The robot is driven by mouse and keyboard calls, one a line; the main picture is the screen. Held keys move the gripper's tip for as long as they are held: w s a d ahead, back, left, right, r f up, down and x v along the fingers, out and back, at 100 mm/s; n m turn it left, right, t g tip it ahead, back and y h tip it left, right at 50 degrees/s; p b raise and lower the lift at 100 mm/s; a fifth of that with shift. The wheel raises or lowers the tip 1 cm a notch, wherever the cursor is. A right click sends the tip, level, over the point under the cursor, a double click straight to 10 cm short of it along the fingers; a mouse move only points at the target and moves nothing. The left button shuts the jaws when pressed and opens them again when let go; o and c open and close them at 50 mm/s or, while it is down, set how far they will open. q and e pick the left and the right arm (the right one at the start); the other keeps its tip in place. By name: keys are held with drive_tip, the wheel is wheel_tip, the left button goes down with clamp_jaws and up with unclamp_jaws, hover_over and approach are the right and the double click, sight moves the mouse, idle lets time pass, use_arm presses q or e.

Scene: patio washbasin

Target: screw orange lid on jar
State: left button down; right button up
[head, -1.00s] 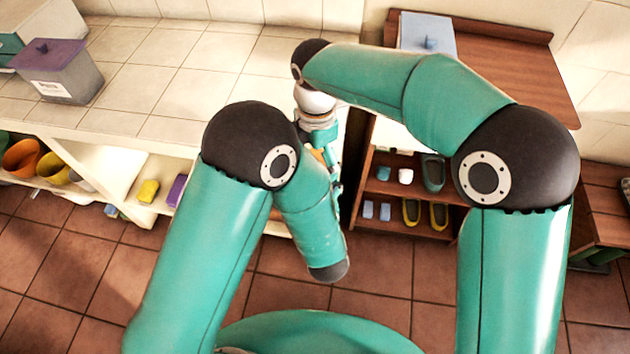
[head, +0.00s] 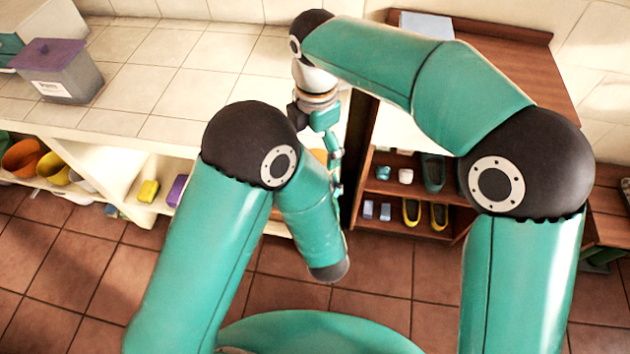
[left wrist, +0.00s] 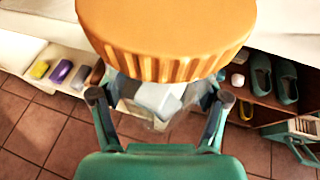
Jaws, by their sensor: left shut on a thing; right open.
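The orange lid (left wrist: 165,30) with a ribbed edge fills the top of the left wrist view. It sits over the mouth of a clear jar (left wrist: 150,110) with grey and pale blocks inside; whether its thread has caught cannot be told. My left gripper (left wrist: 160,98) is shut on the jar, a finger on each side below the lid. In the head view, a sliver of orange (head: 319,156) shows behind my left arm; the rest of jar and lid is hidden. My right gripper (head: 316,118) is open and empty, above and just beyond that orange.
The tiled counter (head: 180,60) has a grey bin with a purple lid (head: 57,72) at its left. A brown shelf (head: 385,190) with shoes and small items stands at right. Yellow and purple blocks lie on the low shelf under the counter. Open tiled floor is in front.

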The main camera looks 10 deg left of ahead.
wheel_tip(320, 180, up, 12)
idle(0.5)
drive_tip(key=shift+f, duration=0.15)
drive_tip(key=w+d+f+m+y, duration=0.1)
drive_tip(key=d+f+m, duration=0.25)
drive_tip(key=f, duration=0.55)
drive_tip(key=w+d+f+m+y, duration=0.1)
drive_tip(key=d+f+m, duration=0.25)
drive_tip(key=f, duration=0.65)
drive_tip(key=d+f+m+y, duration=0.1)
drive_tip(key=d+f+m, duration=0.25)
drive_tip(key=f, duration=0.55)
drive_tip(key=s+d+f+m, duration=0.3)
drive_tip(key=s+f+m, duration=0.4)
drive_tip(key=s+m, duration=0.2)
drive_tip(key=s+d+f+m+y, duration=0.1)
drive_tip(key=s+d+f+m, duration=0.2)
drive_tip(key=s+f+m, duration=0.5)
drive_tip(key=s, duration=0.3)
drive_tip(key=shift+f+m+t, duration=0.2)
drive_tip(key=shift+m+t, duration=0.1)
drive_tip(key=shift+m, duration=0.05)
